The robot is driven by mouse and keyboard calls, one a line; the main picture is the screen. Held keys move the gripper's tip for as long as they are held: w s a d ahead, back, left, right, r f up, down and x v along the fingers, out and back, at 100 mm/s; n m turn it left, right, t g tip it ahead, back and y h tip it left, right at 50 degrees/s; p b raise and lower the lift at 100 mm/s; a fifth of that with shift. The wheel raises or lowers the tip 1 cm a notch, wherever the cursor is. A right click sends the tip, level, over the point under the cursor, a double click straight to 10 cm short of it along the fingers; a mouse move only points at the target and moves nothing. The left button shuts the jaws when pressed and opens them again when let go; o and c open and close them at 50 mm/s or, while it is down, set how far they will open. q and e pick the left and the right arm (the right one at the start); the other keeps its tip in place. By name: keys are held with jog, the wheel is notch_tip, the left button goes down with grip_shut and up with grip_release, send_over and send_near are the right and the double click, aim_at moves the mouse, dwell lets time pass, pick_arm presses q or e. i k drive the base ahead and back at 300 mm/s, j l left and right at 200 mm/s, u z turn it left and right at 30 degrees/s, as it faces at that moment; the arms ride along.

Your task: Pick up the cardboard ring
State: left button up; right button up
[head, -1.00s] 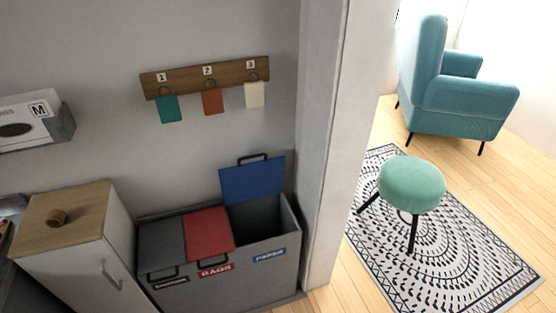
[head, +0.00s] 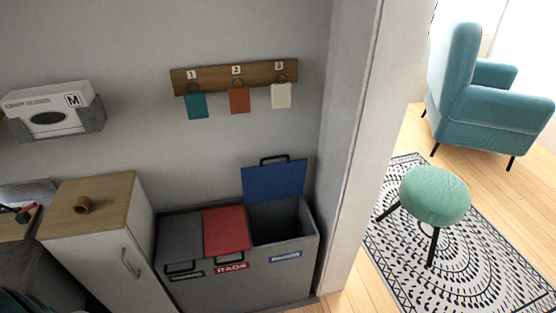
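The cardboard ring (head: 82,205) is a small brown ring on the wooden top of a white cabinet (head: 98,205), at the left of the head view. It stands apart from the cabinet's edges, with nothing touching it.
A grey sorting bin (head: 240,280) stands right of the cabinet, its blue lid (head: 274,181) raised and its red lid (head: 227,231) shut. A glove box (head: 48,110) hangs on the wall above. A wall post (head: 365,150) stands right of the bin. A green stool (head: 435,196) stands on a patterned rug.

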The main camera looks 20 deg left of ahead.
aim_at(82, 204)
jog(key=u, duration=2.1)
